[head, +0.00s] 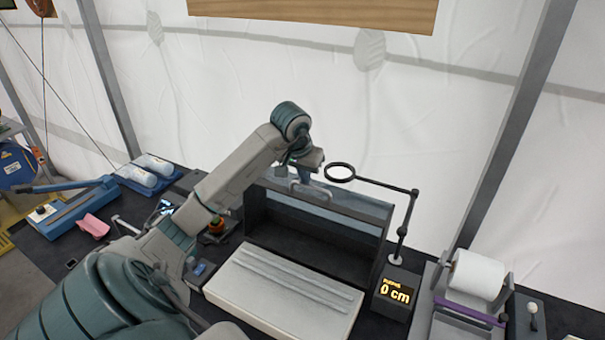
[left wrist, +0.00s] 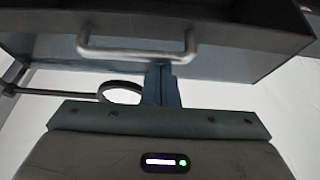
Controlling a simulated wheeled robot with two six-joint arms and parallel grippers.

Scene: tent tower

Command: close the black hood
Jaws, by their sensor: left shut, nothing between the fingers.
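The black hood (head: 258,212) is a dark box behind a pale ribbed panel (head: 285,290). Its front shows a dark open space, with a bluish see-through pane (head: 345,206) along the upper part. The handle also shows large in the left wrist view (left wrist: 100,52). My left gripper (head: 303,176) is at the handle, shut and empty, and partly covers it. In the left wrist view its blue fingertips (left wrist: 160,70) lie at the handle's bar; I cannot tell whether they touch. My right gripper is not in view.
A ring magnifier (head: 341,172) on a jointed stand rises right of the hood. A small display (head: 395,291) reads 0 cm. A paper roll (head: 477,274) stands farther right. A blue tool (head: 70,205) and pink item (head: 93,226) lie left.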

